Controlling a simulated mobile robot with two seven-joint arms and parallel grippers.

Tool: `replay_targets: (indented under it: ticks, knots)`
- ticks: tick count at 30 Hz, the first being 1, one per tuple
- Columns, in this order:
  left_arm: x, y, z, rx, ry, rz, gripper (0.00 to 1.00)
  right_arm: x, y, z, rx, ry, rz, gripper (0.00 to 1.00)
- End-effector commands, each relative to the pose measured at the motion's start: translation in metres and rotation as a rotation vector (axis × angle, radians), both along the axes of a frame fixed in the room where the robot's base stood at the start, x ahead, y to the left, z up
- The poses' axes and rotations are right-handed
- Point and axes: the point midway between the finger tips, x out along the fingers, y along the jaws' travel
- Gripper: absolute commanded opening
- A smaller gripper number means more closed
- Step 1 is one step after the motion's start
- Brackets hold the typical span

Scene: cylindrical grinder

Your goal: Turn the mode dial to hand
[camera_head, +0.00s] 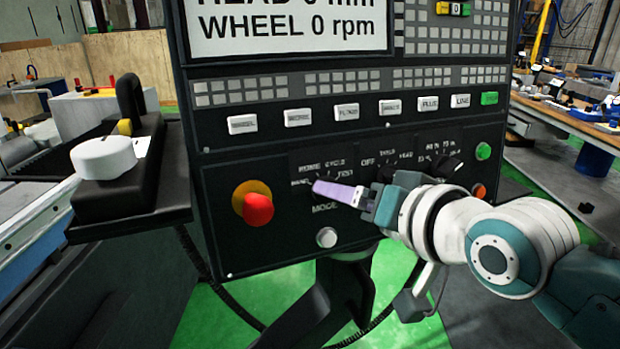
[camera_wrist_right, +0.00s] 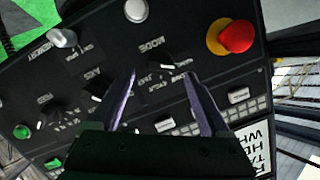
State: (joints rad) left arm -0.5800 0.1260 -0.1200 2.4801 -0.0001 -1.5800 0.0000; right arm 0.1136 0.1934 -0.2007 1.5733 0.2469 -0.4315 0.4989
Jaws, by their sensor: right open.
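The mode dial (camera_wrist_right: 168,62) is a small black knob on the dark control panel, beside the word MODE in the right wrist view. It has a light mark on its right side there; I cannot tell which label it points to. My right gripper (camera_wrist_right: 158,76) is open, with its two purple fingers either side of the dial's position; contact is unclear. In the head view the right gripper (camera_head: 318,187) reaches in from the right, and its purple finger hides most of the dial. My left gripper is not in view.
A red stop button (camera_head: 258,209) sits left of the dial, and a white button (camera_head: 326,237) lies below it. More black knobs (camera_head: 445,167) are to the right. A row of white keys (camera_head: 297,117) runs above. A ledge with a white knob (camera_head: 103,157) juts out at left.

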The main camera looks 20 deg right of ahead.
Motion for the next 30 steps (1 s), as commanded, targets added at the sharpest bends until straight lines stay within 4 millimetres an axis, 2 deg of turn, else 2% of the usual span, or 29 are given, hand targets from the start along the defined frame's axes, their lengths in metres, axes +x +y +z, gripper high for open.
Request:
replay_targets:
  ticks: [3, 10, 25, 28, 30]
  knots:
    - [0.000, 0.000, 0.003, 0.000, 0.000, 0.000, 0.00, -0.020, -0.004, 0.007, 0.001, 0.001, 0.000, 0.81]
    - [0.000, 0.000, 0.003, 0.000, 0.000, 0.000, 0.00, -0.045, -0.010, 0.016, 0.000, 0.002, 0.000, 0.81]
    - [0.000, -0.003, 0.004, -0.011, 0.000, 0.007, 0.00, -0.055, -0.010, 0.016, -0.014, 0.018, 0.006, 0.81]
    - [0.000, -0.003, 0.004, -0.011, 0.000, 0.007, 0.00, -0.076, -0.006, 0.001, -0.086, 0.098, 0.035, 0.81]
    - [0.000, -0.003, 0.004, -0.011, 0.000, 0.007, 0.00, -0.105, -0.003, -0.016, -0.171, 0.200, 0.073, 0.81]
